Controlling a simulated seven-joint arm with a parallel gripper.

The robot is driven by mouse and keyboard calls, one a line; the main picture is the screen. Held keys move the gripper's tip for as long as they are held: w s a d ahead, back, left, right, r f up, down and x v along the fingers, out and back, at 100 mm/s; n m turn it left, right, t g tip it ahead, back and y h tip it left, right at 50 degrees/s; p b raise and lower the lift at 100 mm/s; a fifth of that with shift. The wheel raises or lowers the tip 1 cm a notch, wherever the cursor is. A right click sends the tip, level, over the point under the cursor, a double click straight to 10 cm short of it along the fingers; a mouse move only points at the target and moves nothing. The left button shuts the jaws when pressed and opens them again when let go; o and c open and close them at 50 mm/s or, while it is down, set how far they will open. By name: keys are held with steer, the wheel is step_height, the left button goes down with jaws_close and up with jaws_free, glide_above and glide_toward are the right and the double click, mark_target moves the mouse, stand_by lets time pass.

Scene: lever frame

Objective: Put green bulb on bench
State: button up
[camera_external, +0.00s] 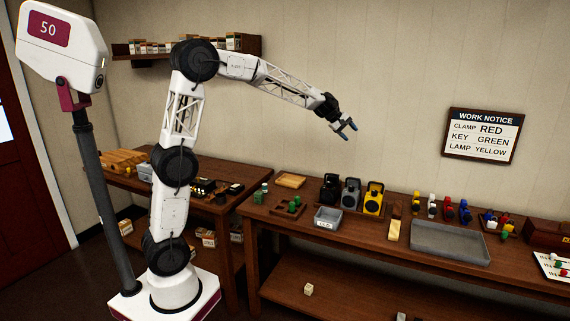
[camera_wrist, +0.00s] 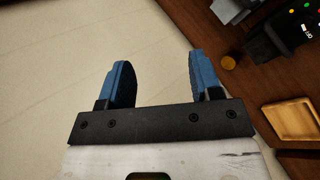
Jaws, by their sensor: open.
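My gripper (camera_external: 346,129) is raised high in front of the wall, above the bench (camera_external: 275,255), and holds nothing. In the wrist view its two blue fingers (camera_wrist: 158,78) are apart with only wall between them. Small green pieces (camera_external: 293,204) sit in a brown tray at the left end of the bench. Another green-topped piece (camera_external: 259,196) stands beside that tray. They are too small for me to tell which is the green bulb. Neither shows clearly in the wrist view.
A black lantern (camera_external: 329,188), a grey lantern (camera_external: 350,193) and a yellow lantern (camera_external: 374,198) stand on the bench. A grey tray (camera_external: 450,242) and small bin (camera_external: 327,218) are near its front. Coloured clamp-like pieces stand behind the tray. A wall notice (camera_external: 482,136) reads lamp yellow.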

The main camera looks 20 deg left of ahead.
steer(key=w+d+f+n+h, duration=0.1)
steer(key=w+d+f, duration=0.1)
steer(key=d, duration=0.7)
steer(key=w+d+f+n+h, duration=0.1)
steer(key=w+d+f+n, duration=0.15)
steer(key=d, duration=0.75)
steer(key=n+g+h, duration=0.2)
steer(key=n+h, duration=0.1)
steer(key=n, duration=0.5)
glide_toward(506, 231)
steer(key=shift+x, duration=1.25)
steer(key=shift+s, duration=0.2)
steer(key=shift+f, duration=0.1)
steer(key=shift+x, duration=1.2)
steer(key=shift+w+d+f, duration=0.1)
steer(key=shift+d, duration=0.05)
steer(key=shift+x, duration=2.4)
